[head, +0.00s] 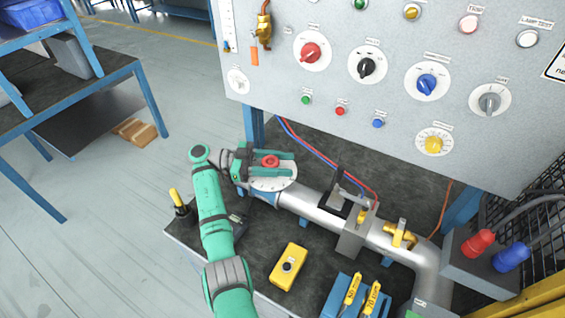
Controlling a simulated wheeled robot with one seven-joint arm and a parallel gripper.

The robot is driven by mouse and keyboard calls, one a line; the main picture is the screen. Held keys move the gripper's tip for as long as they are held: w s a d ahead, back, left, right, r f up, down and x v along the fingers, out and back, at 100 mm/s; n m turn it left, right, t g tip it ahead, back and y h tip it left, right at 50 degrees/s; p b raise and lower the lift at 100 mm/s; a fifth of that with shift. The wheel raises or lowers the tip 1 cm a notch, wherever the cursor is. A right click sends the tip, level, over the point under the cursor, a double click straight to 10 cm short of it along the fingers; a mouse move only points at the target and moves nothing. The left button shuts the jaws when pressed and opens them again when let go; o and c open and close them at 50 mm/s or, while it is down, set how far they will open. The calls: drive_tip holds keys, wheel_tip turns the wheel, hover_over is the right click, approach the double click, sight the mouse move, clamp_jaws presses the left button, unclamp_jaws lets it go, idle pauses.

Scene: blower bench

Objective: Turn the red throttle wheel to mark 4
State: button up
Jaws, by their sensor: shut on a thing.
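The red throttle wheel (270,161) sits above a white round dial plate (273,184) at the left end of the grey pipe. My gripper (273,162) reaches in from the left, with one green finger behind the wheel and one in front. It is shut on the wheel. The fingers and wheel cover part of the dial, and its marks are too small to read, so I cannot tell which mark the wheel points to.
The pipe (320,212) runs right with a dark-handled clamp (345,190) and yellow levers (400,236). A yellow button box (289,267) and blue block (343,296) stand in front. The grey control panel (330,115) rises behind.

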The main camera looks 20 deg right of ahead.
drive_tip(key=shift+s+f+g, duration=0.1)
drive_tip(key=shift+f+g, duration=0.1)
drive_tip(key=shift+g, duration=0.1)
drive_tip(key=o, duration=1)
drive_tip(key=shift+o, duration=0.2)
drive_tip(key=shift+r, duration=0.1)
drive_tip(key=shift+r, duration=0.45)
wheel_tip(320, 180, up, 2)
drive_tip(key=shift+s+r, duration=0.1)
drive_tip(key=shift+r, duration=0.1)
drive_tip(key=s+a+r, duration=0.2)
drive_tip(key=s+r, duration=0.2)
drive_tip(key=s, duration=0.2)
drive_tip(key=s+a+r, duration=0.2)
drive_tip(key=s+r, duration=0.3)
drive_tip(key=s, duration=0.2)
drive_tip(key=shift+a+r, duration=0.25)
drive_tip(key=shift+r, duration=0.05)
